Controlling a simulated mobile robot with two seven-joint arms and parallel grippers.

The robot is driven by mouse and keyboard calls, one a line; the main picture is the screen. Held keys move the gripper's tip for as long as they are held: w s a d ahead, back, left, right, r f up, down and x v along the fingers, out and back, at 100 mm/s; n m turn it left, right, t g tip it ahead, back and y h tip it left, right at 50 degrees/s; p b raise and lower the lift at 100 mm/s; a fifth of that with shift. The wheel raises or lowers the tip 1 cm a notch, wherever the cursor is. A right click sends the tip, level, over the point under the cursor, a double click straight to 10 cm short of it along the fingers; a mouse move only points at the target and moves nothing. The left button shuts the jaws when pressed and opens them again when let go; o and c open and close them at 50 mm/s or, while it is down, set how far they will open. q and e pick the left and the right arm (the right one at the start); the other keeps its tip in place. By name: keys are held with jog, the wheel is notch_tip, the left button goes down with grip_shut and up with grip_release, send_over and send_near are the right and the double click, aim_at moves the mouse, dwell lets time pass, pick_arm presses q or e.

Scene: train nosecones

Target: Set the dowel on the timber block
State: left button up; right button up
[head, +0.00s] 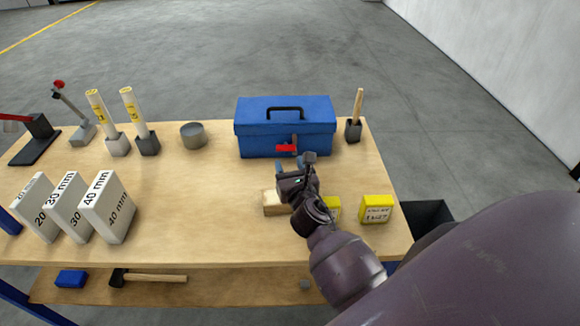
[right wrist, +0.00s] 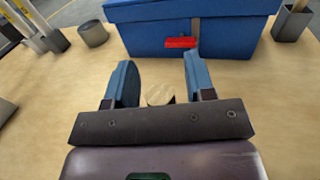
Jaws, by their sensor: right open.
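The timber block (head: 274,209) is a pale wooden block on the table, just below and left of my right gripper in the head view, partly hidden by it. My right gripper (head: 293,166) is open, its blue fingers pointing toward the blue toolbox. In the right wrist view the gripper (right wrist: 158,62) has a wide gap between its fingers. A pale wooden piece (right wrist: 160,94) with a rounded outline shows low between them; it may be the dowel's end, but I cannot tell for sure. A slim wooden stick (head: 359,101) stands in a dark cup. My left gripper is not in view.
The blue toolbox (head: 285,117) with a red part (head: 286,148) stands ahead of my gripper. Yellow boxes (head: 376,209) are at the right. White gauge blocks (head: 107,208), upright tubes (head: 131,104) and a grey round tin (head: 193,136) are at the left. The table's middle is clear.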

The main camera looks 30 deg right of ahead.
jog(key=b+v, duration=0.1)
jog(key=v, duration=1.1)
jog(key=shift+r, duration=0.15)
